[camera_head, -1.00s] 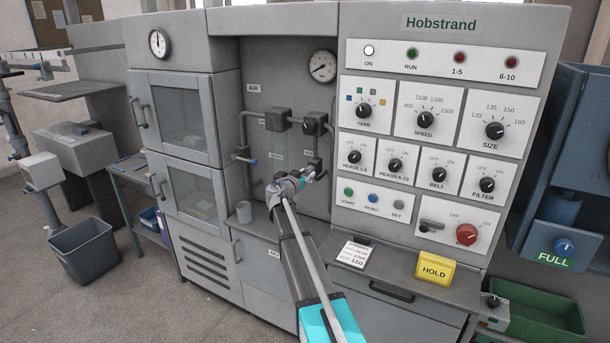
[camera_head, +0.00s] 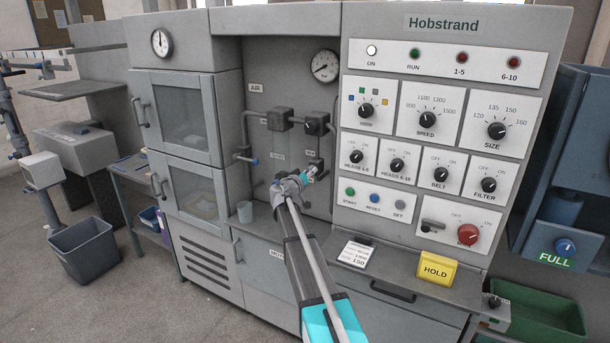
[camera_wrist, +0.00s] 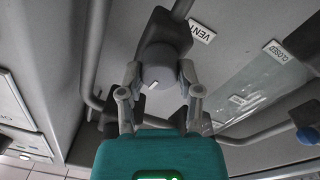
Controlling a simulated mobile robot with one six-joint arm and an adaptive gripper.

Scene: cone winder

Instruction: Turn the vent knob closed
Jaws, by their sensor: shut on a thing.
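The vent knob (camera_wrist: 159,68) is a grey round knob with a white index mark, seen in the wrist view near a label reading VENT (camera_wrist: 201,31). My gripper (camera_wrist: 159,84) has one finger on each side of the knob and is shut on it. In the head view my gripper (camera_head: 307,176) is at the lower right of the air panel (camera_head: 264,65), and it and my arm hide most of the knob there.
Pipes run across the air panel, with a blue-tipped valve lever (camera_head: 252,161) to the left. The control panel (camera_head: 443,28) is close on the right.

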